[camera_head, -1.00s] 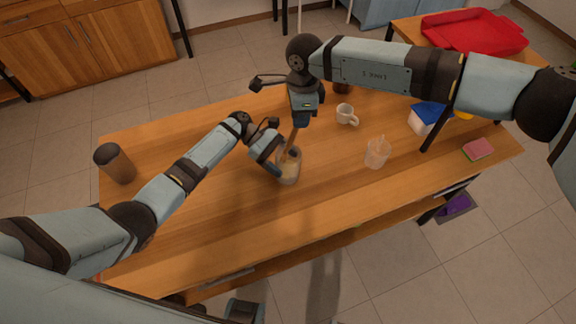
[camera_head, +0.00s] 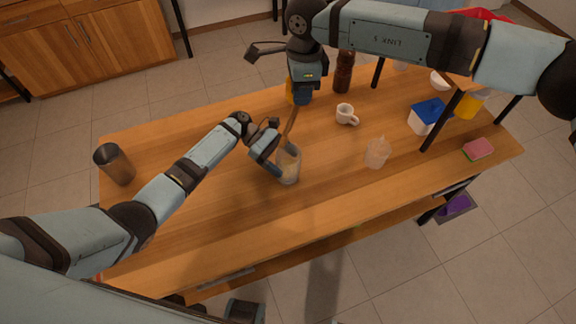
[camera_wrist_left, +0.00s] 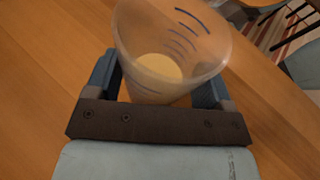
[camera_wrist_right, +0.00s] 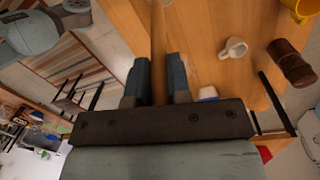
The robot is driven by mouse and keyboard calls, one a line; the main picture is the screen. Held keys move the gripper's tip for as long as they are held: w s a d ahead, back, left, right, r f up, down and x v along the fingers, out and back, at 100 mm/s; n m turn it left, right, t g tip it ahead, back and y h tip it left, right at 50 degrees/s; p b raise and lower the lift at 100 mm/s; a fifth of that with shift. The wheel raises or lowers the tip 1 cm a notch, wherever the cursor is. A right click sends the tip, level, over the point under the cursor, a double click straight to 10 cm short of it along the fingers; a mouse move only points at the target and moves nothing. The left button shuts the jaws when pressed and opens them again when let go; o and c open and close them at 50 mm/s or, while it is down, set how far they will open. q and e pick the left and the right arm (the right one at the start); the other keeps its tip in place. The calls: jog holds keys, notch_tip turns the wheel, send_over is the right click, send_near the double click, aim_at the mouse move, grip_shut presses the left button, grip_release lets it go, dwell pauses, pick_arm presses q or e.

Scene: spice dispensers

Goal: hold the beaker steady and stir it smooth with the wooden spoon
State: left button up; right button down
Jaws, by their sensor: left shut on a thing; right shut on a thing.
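The clear beaker (camera_head: 290,168) stands on the wooden table. In the left wrist view the beaker (camera_wrist_left: 170,45) has dark marks on its wall and a pale yellow content at the bottom; no spoon shows inside. My left gripper (camera_head: 271,156) is shut on its side, with fingers on both sides in the wrist view (camera_wrist_left: 160,90). My right gripper (camera_head: 302,99) is shut on the wooden spoon (camera_head: 291,121), which slants down toward the beaker's rim, apparently raised out of it. In the right wrist view the spoon (camera_wrist_right: 158,35) runs between the fingers (camera_wrist_right: 158,80).
A white mug (camera_head: 346,114) and a clear cup (camera_head: 377,152) stand right of the beaker. A dark tumbler (camera_head: 115,164) stands at left. The front tabletop is clear.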

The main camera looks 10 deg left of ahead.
jog(key=shift+r, duration=0.1)
dwell(0.3)
pick_arm(q)
jog(key=o, duration=1)
jog(key=v, duration=1.2)
